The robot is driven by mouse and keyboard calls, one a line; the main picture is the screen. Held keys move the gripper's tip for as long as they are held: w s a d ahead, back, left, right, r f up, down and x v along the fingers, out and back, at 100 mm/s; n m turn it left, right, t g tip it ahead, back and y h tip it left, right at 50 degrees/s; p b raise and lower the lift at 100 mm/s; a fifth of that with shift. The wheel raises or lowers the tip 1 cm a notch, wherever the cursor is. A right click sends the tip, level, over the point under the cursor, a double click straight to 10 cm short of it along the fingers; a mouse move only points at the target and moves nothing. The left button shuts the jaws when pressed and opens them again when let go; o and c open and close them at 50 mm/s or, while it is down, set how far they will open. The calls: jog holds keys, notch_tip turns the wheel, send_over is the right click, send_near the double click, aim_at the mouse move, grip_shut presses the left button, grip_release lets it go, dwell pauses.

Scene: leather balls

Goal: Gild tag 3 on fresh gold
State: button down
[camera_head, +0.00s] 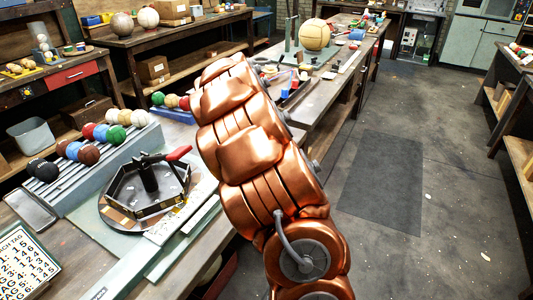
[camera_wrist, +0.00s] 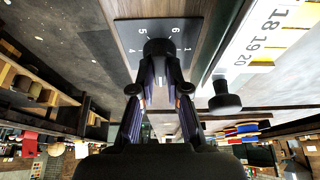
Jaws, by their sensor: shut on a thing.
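In the wrist view my gripper (camera_wrist: 158,92) has its two fingers closed on a dark rounded knob (camera_wrist: 158,47). The knob stands over a dark plate (camera_wrist: 125,30) with white numerals; 1, 4, 5 and 6 show, and a 3 is not visible. To the right is a white scale strip (camera_wrist: 262,45) marked 18, 19, 20, with yellow patches. A second black knob (camera_wrist: 225,98) stands apart beside the fingers. In the head view my copper arm hides my gripper. A tag chart (camera_head: 25,262) lies at the lower left.
In the head view a black six-sided holder with a red lever (camera_head: 178,153) sits on a round base on the bench. Several coloured balls (camera_head: 103,132) lie on a rack behind it. A large tan ball (camera_head: 314,35) stands farther back. The floor at right is clear.

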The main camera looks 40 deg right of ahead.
jog(key=m+g, duration=0.1)
jog(key=m, duration=0.1)
jog(key=m+b, duration=0.1)
jog(key=m, duration=0.1)
jog(key=shift+w+f+g, duration=0.1)
jog(key=shift+f+g, duration=0.1)
jog(key=shift+g, duration=0.2)
jog(key=shift+r+m+g+b, duration=0.1)
jog(key=shift+m+g+b, duration=0.3)
jog(key=shift+m, duration=0.5)
jog(key=shift+w, duration=0.1)
jog(key=c, duration=1.2)
grip_release()
jog(key=shift+r, duration=0.1)
jog(key=shift+o, duration=0.2)
jog(key=v, duration=1.2)
